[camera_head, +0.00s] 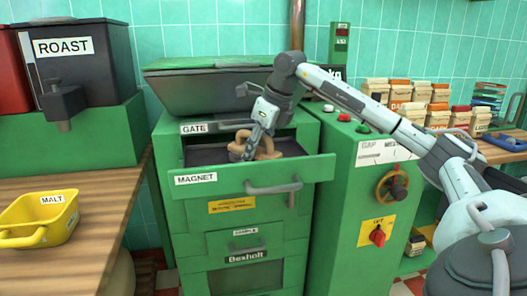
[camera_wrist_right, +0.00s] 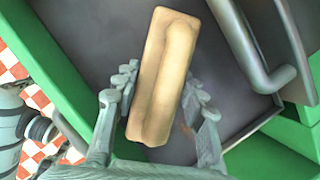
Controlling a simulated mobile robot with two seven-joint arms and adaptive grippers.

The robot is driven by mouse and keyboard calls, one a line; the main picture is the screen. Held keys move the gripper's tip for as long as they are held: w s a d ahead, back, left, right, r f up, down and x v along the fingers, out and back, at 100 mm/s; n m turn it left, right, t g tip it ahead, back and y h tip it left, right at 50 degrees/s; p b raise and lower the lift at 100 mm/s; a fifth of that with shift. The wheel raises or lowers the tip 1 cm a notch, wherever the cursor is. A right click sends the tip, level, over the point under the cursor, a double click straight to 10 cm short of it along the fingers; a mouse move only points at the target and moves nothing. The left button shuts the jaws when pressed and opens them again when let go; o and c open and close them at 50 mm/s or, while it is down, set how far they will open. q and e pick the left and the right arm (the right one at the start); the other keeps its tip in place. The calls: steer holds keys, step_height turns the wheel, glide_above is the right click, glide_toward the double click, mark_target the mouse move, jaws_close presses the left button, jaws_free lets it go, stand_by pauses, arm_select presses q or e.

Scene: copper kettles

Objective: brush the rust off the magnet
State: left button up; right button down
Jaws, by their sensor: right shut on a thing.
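My right gripper (camera_head: 252,148) reaches down into the open green drawer labelled MAGNET (camera_head: 307,169). It is shut on a tan brush (camera_head: 268,150), with its fingers on either side. In the right wrist view the gripper (camera_wrist_right: 160,108) holds the tan brush body (camera_wrist_right: 163,70) over a dark flat plate (camera_wrist_right: 110,28) inside the drawer. This plate looks like the magnet. A faint brownish patch shows on it beside the right finger. The brush's underside is hidden, so I cannot tell whether it touches the plate. My left gripper is not in view.
The drawer's grey handle (camera_head: 274,188) sticks out in front. A yellow MALT scoop (camera_head: 42,217) lies on the wooden counter (camera_head: 92,215) at left. A green control box (camera_head: 350,190) with knobs stands close on the right. The GATE panel (camera_head: 205,128) is behind the drawer.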

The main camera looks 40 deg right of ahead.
steer(key=shift+w+a, duration=0.65)
steer(key=shift+a, duration=0.4)
steer(key=shift+w+a, duration=0.65)
steer(key=shift+a, duration=0.35)
steer(key=shift+w+a, duration=0.65)
steer(key=shift+a, duration=0.4)
steer(key=shift+w+a+f, duration=0.1)
steer(key=shift+w+a, duration=0.35)
steer(key=shift+a, duration=0.3)
steer(key=shift+w+a+f, duration=0.1)
steer(key=shift+w+a, duration=0.3)
steer(key=shift+a, duration=0.35)
steer(key=shift+r, duration=0.1)
steer(key=shift+r, duration=3)
step_height(320, 180, up, 3)
